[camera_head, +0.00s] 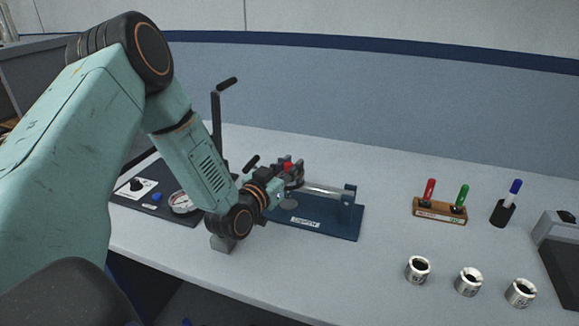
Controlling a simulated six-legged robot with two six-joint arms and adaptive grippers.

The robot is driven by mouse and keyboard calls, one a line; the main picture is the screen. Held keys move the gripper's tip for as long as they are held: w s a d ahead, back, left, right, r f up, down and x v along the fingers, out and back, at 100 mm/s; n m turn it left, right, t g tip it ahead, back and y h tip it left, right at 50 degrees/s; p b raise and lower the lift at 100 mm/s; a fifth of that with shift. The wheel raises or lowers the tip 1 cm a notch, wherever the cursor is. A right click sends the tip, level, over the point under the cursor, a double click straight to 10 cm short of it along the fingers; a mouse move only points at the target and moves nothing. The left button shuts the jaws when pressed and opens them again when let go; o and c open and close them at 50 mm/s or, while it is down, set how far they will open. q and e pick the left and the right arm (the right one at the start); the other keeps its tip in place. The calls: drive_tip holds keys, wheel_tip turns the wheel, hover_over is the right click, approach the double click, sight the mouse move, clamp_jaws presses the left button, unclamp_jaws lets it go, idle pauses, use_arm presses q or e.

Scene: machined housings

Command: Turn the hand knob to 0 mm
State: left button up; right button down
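A dark blue base plate (335,227) with a white label stands on the bench and carries a metal rod (325,189) held by an upright bracket (349,203) at its right end. My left arm comes in from the left and its gripper (291,177) is at the left end of this rod. A small red part (287,166) shows right at the gripper. The hand knob cannot be made out clearly; the gripper and wrist cover that end of the fixture. Whether the fingers are closed on something is too small to tell. My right gripper is out of view.
A dark panel (193,218) with a dial gauge (181,203) lies at left, beside a tall lever (217,130). At right are a block with red and green markers (440,210), a blue marker in a cup (504,211) and three metal rings (468,282). The front middle bench is clear.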

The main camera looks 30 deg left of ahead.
use_arm(q)
drive_tip(key=shift+s+d+r, duration=0.1)
drive_tip(key=shift+c, duration=0.7)
drive_tip(key=shift+s, duration=0.1)
clamp_jaws()
drive_tip(key=shift+y, duration=0.3)
